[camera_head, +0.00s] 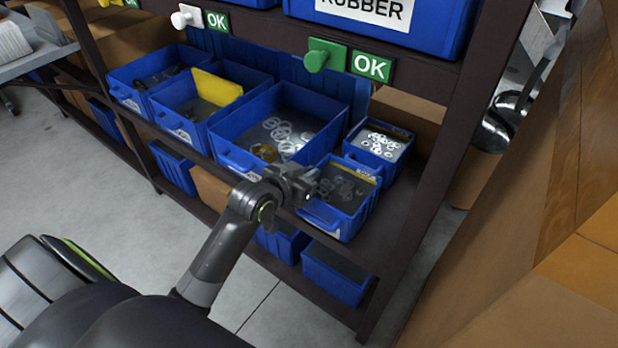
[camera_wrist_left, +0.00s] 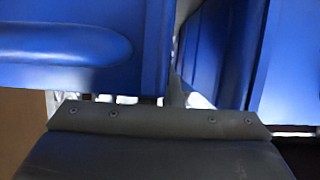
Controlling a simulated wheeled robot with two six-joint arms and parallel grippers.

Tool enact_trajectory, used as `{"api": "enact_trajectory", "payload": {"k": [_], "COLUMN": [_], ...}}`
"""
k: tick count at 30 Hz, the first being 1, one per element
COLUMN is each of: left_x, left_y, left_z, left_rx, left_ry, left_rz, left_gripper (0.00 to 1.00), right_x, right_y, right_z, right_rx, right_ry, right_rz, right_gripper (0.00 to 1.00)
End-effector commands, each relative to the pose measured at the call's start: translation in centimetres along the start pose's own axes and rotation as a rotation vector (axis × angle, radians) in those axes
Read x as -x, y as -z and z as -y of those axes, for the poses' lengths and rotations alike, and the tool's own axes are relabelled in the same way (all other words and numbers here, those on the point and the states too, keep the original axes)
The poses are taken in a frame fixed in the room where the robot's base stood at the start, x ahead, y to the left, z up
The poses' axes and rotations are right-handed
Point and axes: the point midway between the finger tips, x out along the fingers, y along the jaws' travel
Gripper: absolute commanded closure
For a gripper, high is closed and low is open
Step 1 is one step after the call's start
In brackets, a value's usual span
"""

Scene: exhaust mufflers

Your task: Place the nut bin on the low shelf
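Several open blue bins of metal parts stand on the middle shelf of a dark rack in the head view. A small front bin (camera_head: 342,215) holds dark ring-like parts, perhaps nuts. Behind it a smaller blue bin (camera_head: 398,156) holds bright rings. I cannot tell for sure which is the nut bin. My left gripper (camera_head: 306,188) is at the left side of the front bin, near its rim. Its fingers are too small and dark to read. The left wrist view shows blue bin walls (camera_wrist_left: 210,50) very close. The low shelf (camera_head: 318,306) runs below. My right gripper is not in view.
The low shelf holds blue bins (camera_head: 335,278) and a cardboard box (camera_head: 212,188). A larger bin (camera_head: 262,112) of rings stands left of my gripper. A rack post (camera_head: 440,170) and cardboard (camera_head: 530,250) bound the right side.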

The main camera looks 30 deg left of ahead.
Motion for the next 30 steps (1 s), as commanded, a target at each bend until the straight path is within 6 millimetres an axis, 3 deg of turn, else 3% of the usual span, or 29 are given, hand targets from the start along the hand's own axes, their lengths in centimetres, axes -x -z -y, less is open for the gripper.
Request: {"api": "enact_trajectory", "payload": {"k": [11,12,16,26,30], "left_x": [-0.3,-0.3,-0.3,-0.1,1.3], "left_y": [-0.6,-0.6,-0.6,-0.3,-0.2], "left_z": [0.0,0.0,0.0,0.0,0.1], "left_rx": [0.001,0.000,0.000,-0.001,-0.002], "left_ry": [-0.001,0.000,0.000,0.000,0.001], "left_rz": [-0.003,-0.001,-0.001,-0.003,-0.001], "left_gripper": [1.00,0.92,0.75,0.74,0.74], "right_x": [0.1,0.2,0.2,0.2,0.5], "right_y": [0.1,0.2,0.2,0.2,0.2], "right_z": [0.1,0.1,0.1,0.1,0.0], "right_rx": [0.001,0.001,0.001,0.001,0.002], "right_ry": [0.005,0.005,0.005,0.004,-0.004], "right_rz": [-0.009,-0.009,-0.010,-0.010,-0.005], "right_gripper": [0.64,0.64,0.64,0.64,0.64]}}
